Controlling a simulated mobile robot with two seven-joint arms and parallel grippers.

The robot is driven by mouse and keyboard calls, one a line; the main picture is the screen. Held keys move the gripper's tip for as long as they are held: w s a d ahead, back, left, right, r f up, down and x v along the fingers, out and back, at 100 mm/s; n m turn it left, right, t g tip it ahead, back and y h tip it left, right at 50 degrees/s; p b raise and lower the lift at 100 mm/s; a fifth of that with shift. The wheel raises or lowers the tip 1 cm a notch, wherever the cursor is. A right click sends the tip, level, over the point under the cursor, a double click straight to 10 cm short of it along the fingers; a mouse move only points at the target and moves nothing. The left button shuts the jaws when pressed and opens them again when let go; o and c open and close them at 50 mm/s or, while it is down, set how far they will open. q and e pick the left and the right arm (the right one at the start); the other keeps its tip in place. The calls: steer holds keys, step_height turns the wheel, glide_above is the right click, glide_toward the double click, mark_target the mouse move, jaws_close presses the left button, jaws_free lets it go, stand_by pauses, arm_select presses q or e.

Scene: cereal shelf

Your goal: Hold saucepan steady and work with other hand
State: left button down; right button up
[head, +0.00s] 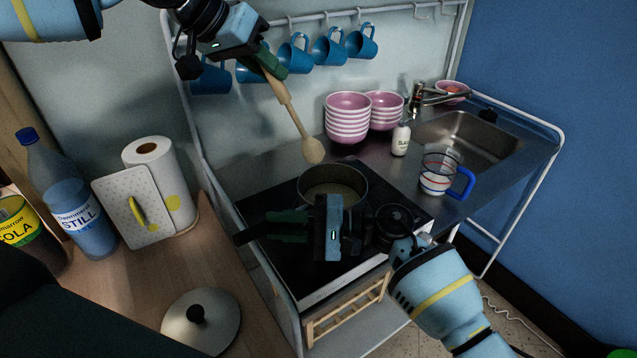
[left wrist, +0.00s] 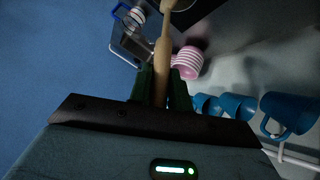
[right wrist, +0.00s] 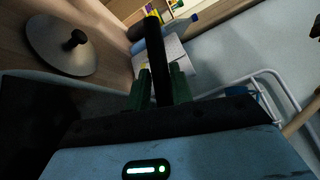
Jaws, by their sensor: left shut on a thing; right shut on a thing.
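The saucepan (head: 350,184) stands on the black hob, with its dark handle (head: 246,236) pointing left. My right gripper (head: 285,226) is shut on that handle, and in the right wrist view the black handle (right wrist: 155,55) runs between the green fingers. My left gripper (head: 268,62) is above and behind the pan, shut on the upper part of a wooden spoon (head: 292,118). The spoon slants down, its bowl end just above the far side of the pan in the picture. The left wrist view shows the spoon (left wrist: 161,62) between the fingers. The pan's contents look brownish.
A lid (head: 201,322) lies on the wooden counter, near a paper towel roll (head: 158,170) and a water bottle (head: 70,200). Blue mugs (head: 329,48) hang from the rail. Pink bowls (head: 348,118), a white bottle (head: 401,140) and a measuring jug (head: 440,172) stand by the sink (head: 470,140).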

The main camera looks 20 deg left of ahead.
mark_target(271, 84)
steer(key=o, duration=1)
steer(key=v, duration=1.2)
steer(key=shift+r, duration=0.1)
arm_select(q)
steer(key=shift+w+f+b, duration=0.25)
steer(key=shift+f, duration=0.55)
steer(key=shift+w+f+b, duration=0.2)
steer(key=shift+w+f, duration=0.05)
steer(key=shift+f, duration=0.55)
arm_select(e)
steer(key=shift+v, duration=1.5)
arm_select(q)
steer(key=shift+g, duration=0.6)
steer(key=f, duration=0.2)
steer(key=w+f+b, duration=0.1)
steer(key=f, duration=0.1)
arm_select(e)
steer(key=v, duration=0.4)
arm_select(q)
steer(key=shift+r, duration=0.15)
